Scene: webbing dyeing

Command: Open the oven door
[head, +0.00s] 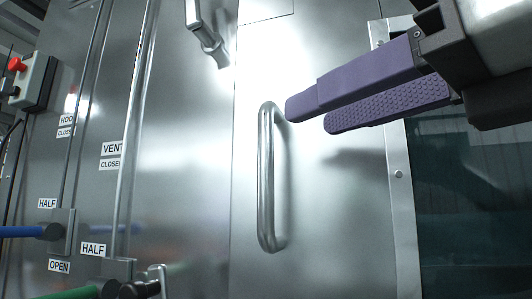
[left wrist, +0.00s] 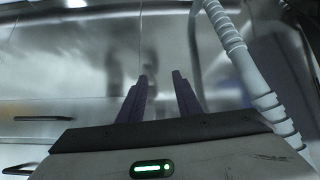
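The oven door (head: 330,220) is a brushed steel panel with a vertical bar handle (head: 267,180). The door looks closed. My right gripper (head: 308,116) comes in from the upper right in the head view. Its purple fingers are apart, with the textured pad of the lower one showing. They are empty and point left, toward the upper end of the handle, and do not appear to hold it. My left gripper (left wrist: 160,76) shows only in the left wrist view. Its two dark fingers are apart with nothing between them, facing a blurred shiny metal surface.
Left of the door are a vertical pipe (head: 133,130), labels such as VENT (head: 112,149), a blue lever (head: 22,231), a green lever (head: 75,293) and a red-button box (head: 32,80). Another metal handle (head: 204,35) is above. A ribbed light hose (left wrist: 240,60) passes right of my left gripper.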

